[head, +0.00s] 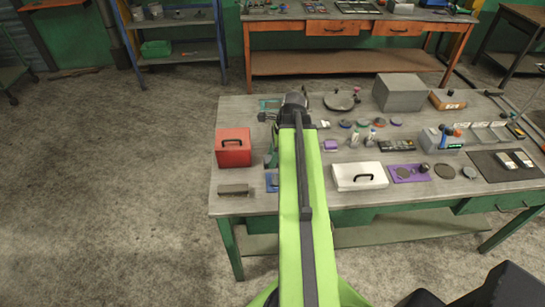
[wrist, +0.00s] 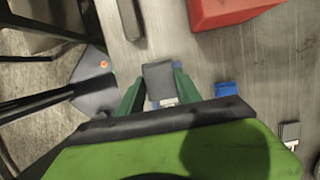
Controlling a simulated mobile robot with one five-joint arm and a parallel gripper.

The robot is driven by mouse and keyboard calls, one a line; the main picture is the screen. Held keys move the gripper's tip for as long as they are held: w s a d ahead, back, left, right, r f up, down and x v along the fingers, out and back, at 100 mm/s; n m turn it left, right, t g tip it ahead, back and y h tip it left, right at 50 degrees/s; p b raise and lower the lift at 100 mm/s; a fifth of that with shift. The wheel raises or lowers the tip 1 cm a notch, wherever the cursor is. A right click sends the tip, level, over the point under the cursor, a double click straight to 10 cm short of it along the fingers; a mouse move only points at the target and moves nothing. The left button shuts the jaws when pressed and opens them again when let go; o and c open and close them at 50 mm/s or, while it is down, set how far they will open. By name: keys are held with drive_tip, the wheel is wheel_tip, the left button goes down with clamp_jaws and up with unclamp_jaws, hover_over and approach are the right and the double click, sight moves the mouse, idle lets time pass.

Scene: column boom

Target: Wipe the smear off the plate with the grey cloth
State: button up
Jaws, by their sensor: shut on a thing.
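My gripper (wrist: 158,88) points down over the table's left part, its green fingers shut on a small dark grey pad (wrist: 158,76), which looks like the grey cloth. A blue and white piece (wrist: 166,102) shows at the pad's lower edge; I cannot tell whether they touch. In the head view my green arm hides most of the gripper and pad. A round dark plate-like dish (head: 340,102) is at the table's back middle, and a flat dark disc (head: 445,171) is at the right. I cannot tell which is the task's plate; no smear can be made out.
A red box (head: 233,148) stands at the table's left, also in the wrist view (wrist: 225,10). A dark grey block (head: 234,190) lies near the front left edge. A white handled case (head: 360,177) is right of my arm. Small parts crowd the right half.

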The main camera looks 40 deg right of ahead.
drive_tip(key=shift+r, duration=0.1)
idle(0.3)
drive_tip(key=shift+f+b, duration=0.8)
drive_tip(key=shift+b, duration=0.15)
drive_tip(key=shift+r, duration=0.1)
